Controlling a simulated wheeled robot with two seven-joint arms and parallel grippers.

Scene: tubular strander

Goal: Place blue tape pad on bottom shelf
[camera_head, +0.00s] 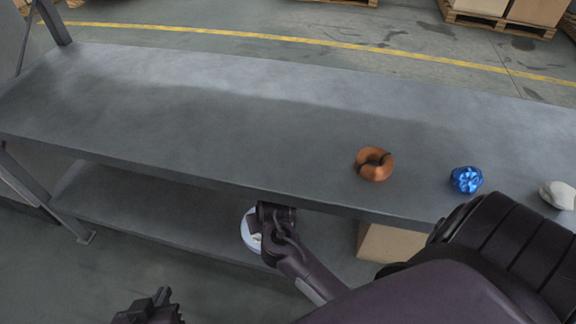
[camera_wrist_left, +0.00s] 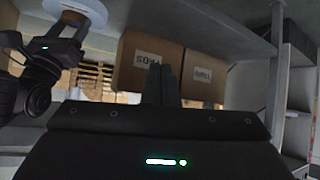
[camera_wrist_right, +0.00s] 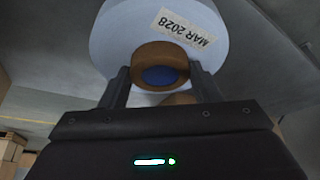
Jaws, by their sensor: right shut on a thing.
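The tape pad (camera_head: 249,232) is a pale blue disc, held at the front edge of the table beside the bottom shelf (camera_head: 150,205). In the right wrist view the pad (camera_wrist_right: 110,40) shows a brown ring core with blue inside and a "MAR 2028" label. My right gripper (camera_wrist_right: 162,85) is shut on the pad at its core. The pad also shows in the left wrist view (camera_wrist_left: 75,12). My left gripper (camera_head: 150,305) is low at the bottom of the head view, apart from the shelf. Its fingers (camera_wrist_left: 162,85) are together and empty.
The tabletop (camera_head: 200,110) overhangs the bottom shelf. On it lie an orange-brown ring (camera_head: 375,163), a crumpled blue object (camera_head: 466,180) and a white object (camera_head: 558,195). A cardboard box (camera_head: 390,243) stands below at right. The bottom shelf's left part is bare.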

